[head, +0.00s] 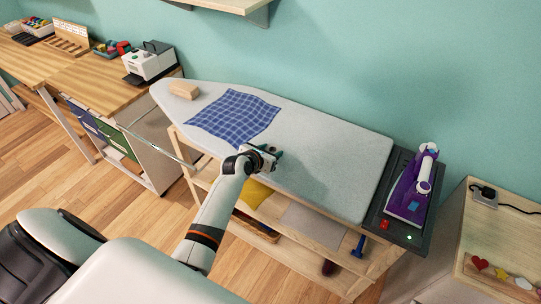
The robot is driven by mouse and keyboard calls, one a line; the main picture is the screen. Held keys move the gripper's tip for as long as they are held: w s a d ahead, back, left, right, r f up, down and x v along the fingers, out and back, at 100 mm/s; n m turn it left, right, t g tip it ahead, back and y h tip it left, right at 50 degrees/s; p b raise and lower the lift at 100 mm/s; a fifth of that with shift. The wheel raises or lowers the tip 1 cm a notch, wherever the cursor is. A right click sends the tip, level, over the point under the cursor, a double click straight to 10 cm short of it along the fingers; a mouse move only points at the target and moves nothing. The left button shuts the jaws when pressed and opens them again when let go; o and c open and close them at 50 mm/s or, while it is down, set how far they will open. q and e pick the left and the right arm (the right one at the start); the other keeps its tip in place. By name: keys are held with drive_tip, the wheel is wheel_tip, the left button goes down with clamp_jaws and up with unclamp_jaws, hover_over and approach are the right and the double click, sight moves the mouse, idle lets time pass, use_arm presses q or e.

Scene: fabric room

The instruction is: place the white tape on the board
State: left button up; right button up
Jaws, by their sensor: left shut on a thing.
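The board is a long ironing board (325,160) with a pale grey cover, running from the upper left to the right. My left gripper (272,160) is over the near edge of the board, around the middle of its length. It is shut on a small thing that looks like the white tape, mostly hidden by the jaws. I cannot tell whether the held thing touches the cover. My right gripper is not in view.
A blue checked cloth (234,117) and a wooden block (184,90) lie on the board's left part. A purple iron (410,195) stands on a dark rest at the right end. Shelves below hold a yellow cloth (254,193). The board's right half is clear.

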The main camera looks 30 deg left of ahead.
use_arm(q)
drive_tip(key=shift+f, duration=1.3)
drive_tip(key=o, duration=1)
drive_tip(key=shift+f, duration=0.1)
drive_tip(key=shift+c, duration=0.2)
drive_tip(key=shift+s+r, duration=0.1)
drive_tip(key=shift+r, duration=0.1)
drive_tip(key=v, duration=1.1)
drive_tip(key=shift+s+r, duration=0.2)
drive_tip(key=shift+s, duration=0.15)
